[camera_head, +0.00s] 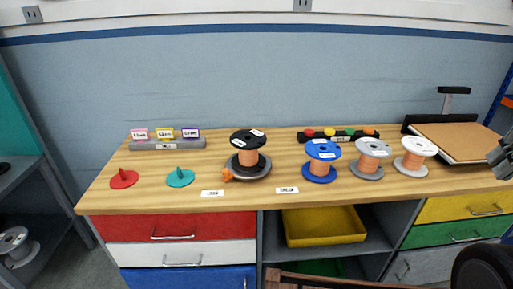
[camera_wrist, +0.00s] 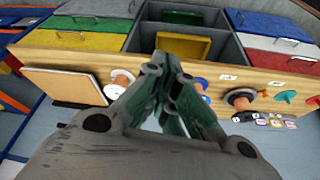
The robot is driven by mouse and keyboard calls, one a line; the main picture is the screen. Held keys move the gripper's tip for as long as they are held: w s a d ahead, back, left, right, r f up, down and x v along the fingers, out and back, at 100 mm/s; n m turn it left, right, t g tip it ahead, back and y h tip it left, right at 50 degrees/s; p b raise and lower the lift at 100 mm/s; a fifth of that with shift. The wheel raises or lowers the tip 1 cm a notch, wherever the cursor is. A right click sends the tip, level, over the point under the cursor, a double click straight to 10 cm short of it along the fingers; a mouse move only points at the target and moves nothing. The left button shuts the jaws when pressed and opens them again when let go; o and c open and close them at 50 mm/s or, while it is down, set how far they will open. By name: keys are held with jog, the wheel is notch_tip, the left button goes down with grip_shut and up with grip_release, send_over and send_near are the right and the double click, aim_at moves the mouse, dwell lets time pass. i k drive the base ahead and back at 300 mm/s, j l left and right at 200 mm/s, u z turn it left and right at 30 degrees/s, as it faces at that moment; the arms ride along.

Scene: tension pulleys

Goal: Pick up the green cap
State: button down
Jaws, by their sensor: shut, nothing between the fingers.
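Two things could be the green cap. A teal-green disc with an upright stub (camera_head: 180,178) lies at the front left of the wooden bench; it also shows at the right of the wrist view (camera_wrist: 286,96). A small green round piece (camera_head: 349,132) sits on a black rack at the back of the bench. My gripper (camera_wrist: 166,72) is shut and empty in the wrist view, its fingers together above the bench. In the head view, a grey part of my arm's end (camera_head: 501,156) shows at the right edge, far from both green pieces.
A red disc (camera_head: 124,179) lies left of the teal one. Spools with black (camera_head: 248,139), blue (camera_head: 322,150) and white (camera_head: 415,153) flanges stand on the bench. A grey labelled rack (camera_head: 167,143) is behind the discs. A brown board (camera_head: 458,142) lies at the right.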

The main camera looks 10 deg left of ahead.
aim_at(348, 130)
jog(key=i+l, duration=0.2)
jog(key=i, duration=0.25)
jog(key=i+l, duration=0.15)
jog(key=i, duration=0.3)
